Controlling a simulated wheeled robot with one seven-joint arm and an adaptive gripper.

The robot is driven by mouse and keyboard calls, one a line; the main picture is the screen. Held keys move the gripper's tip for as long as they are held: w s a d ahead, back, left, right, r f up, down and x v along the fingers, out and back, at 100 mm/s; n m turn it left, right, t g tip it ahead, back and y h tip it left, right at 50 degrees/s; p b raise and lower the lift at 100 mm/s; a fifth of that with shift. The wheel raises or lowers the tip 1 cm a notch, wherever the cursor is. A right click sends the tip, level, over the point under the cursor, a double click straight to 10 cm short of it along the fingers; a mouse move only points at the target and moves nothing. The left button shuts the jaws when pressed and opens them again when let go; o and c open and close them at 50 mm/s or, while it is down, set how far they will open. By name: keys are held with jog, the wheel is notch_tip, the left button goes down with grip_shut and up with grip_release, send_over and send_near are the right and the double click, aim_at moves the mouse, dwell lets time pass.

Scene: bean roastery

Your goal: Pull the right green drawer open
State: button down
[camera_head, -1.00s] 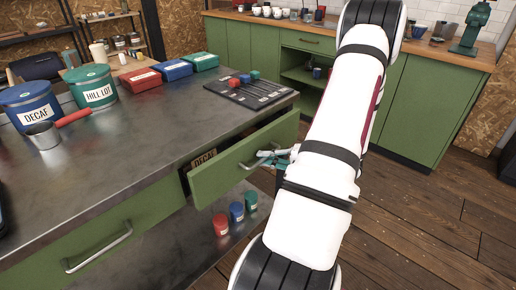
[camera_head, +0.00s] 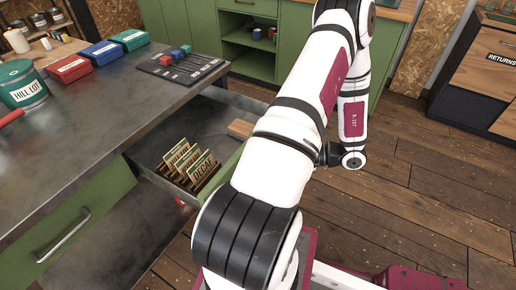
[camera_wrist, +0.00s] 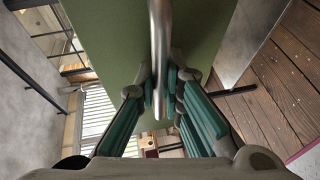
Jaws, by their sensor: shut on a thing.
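The right green drawer (camera_head: 230,168) stands well out from the metal-topped counter. Its inside shows several upright cards, the front one lettered DECAF (camera_head: 204,171), and a small wooden block (camera_head: 240,128). In the wrist view the green drawer front (camera_wrist: 115,45) fills the upper middle, with its metal bar handle (camera_wrist: 159,50) running down between my fingers. My gripper (camera_wrist: 162,95) is shut on the handle, with teal pads on both sides of it. In the head view my arm hides the gripper and the handle.
The left drawer's handle (camera_head: 63,236) sits on a closed green front. On the counter are a green HILL LOT tin (camera_head: 22,88), red, blue and green boxes (camera_head: 102,53), and a dark board with small blocks (camera_head: 180,66). Wooden floor lies open at right.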

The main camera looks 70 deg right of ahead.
jog(key=shift+s+a, duration=0.2)
jog(key=shift+s, duration=0.6)
jog(key=c, duration=1.7)
grip_release()
jog(key=v, duration=1.2)
jog(key=shift+d, duration=0.1)
